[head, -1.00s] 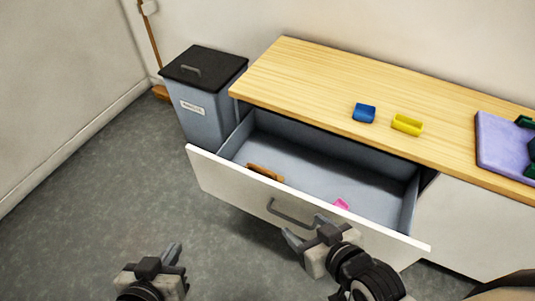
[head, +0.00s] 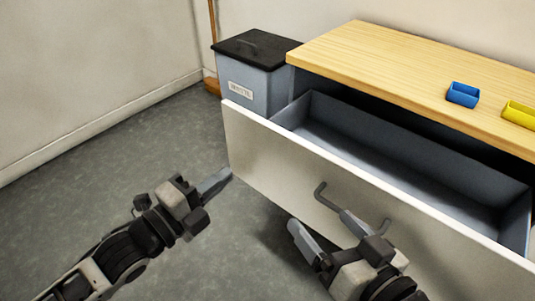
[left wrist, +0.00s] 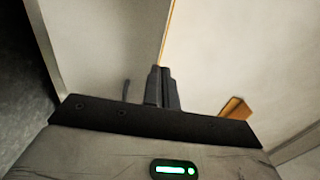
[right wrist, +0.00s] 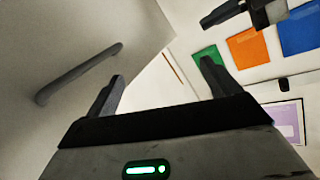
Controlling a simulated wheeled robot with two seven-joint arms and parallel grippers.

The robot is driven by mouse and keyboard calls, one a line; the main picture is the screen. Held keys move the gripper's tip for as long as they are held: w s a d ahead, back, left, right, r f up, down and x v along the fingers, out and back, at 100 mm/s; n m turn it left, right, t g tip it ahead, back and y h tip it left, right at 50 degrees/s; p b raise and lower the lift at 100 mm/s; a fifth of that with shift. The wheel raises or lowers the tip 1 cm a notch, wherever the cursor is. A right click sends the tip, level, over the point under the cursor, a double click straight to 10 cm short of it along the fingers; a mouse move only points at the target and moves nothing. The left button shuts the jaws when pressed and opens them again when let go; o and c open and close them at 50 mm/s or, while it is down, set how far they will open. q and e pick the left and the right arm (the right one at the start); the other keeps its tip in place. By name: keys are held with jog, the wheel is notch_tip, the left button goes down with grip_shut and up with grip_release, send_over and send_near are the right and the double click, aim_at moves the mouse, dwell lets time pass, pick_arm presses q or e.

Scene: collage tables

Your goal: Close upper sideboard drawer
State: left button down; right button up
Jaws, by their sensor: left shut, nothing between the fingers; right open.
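The upper sideboard drawer (head: 270,160) stands pulled out, its white front facing me and part of its grey inside (head: 400,150) showing. Its grey bar handle (head: 320,195) is on the front and also shows in the right wrist view (right wrist: 80,73). My left gripper (head: 222,178) is shut and empty, its tips close to the left end of the drawer front; I cannot tell if they touch. Its fingers also show in the left wrist view (left wrist: 161,85). My right gripper (head: 325,228) is open in front of the handle, one finger overlapping it in the head view, not closed around it.
The wooden sideboard top (head: 390,60) carries a blue block (head: 463,94) and a yellow block (head: 520,113). A lidded grey bin (head: 250,88) stands left of the drawer. Grey floor (head: 120,160) is clear at left. Coloured panels (right wrist: 247,48) show in the right wrist view.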

pick_arm(q)
jog(key=b, duration=0.3)
send_near(277, 134)
jog(key=x, duration=0.4)
jog(key=shift+w+d+f, duration=0.1)
jog(key=shift+w+d, duration=0.2)
jog(key=shift+b+x, duration=0.5)
jog(key=shift+x, duration=0.3)
jog(key=shift+w+d, duration=0.15)
jog(key=shift+w, duration=0.05)
pick_arm(e)
jog(key=r+t, duration=0.1)
jog(key=w+r+t+y, duration=0.1)
jog(key=shift+a+r+y, duration=0.2)
jog(key=shift+r+y, duration=0.1)
